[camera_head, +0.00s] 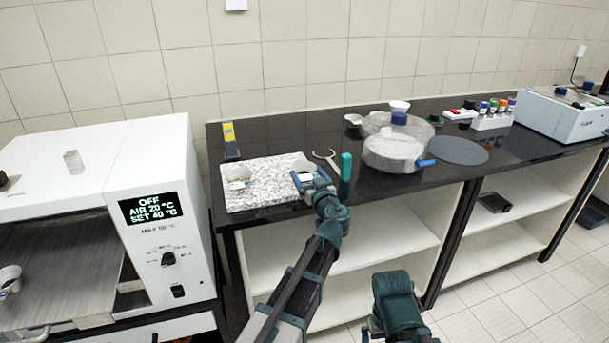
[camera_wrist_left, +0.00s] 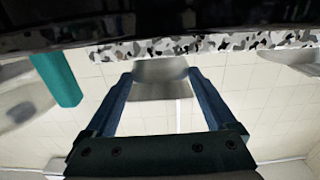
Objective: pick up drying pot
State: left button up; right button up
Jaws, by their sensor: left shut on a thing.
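A small metallic drying pot (camera_head: 302,166) is at the right end of the speckled board (camera_head: 262,199) on the black bench. My left gripper (camera_head: 312,178) is shut on this pot. In the left wrist view the pot (camera_wrist_left: 160,78) shows between the two blue fingers (camera_wrist_left: 160,95), close to the speckled board's edge (camera_wrist_left: 215,43). A second, similar pot (camera_head: 237,173) stands on the left part of the board. Part of my right arm shows at the bottom of the head view, but its fingertips do not show.
A teal upright block (camera_head: 346,167) stands close right of the gripper. A wrench-like tool (camera_head: 327,160) lies behind it. A large round sieve container (camera_head: 393,152) stands farther right. An oven (camera_head: 160,215) with a display is on the left. White shelves are under the bench.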

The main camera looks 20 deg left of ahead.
pick_arm(q)
jog(key=shift+c, duration=0.7)
jog(key=shift+r, duration=0.15)
pick_arm(e)
jog(key=shift+r, duration=0.2)
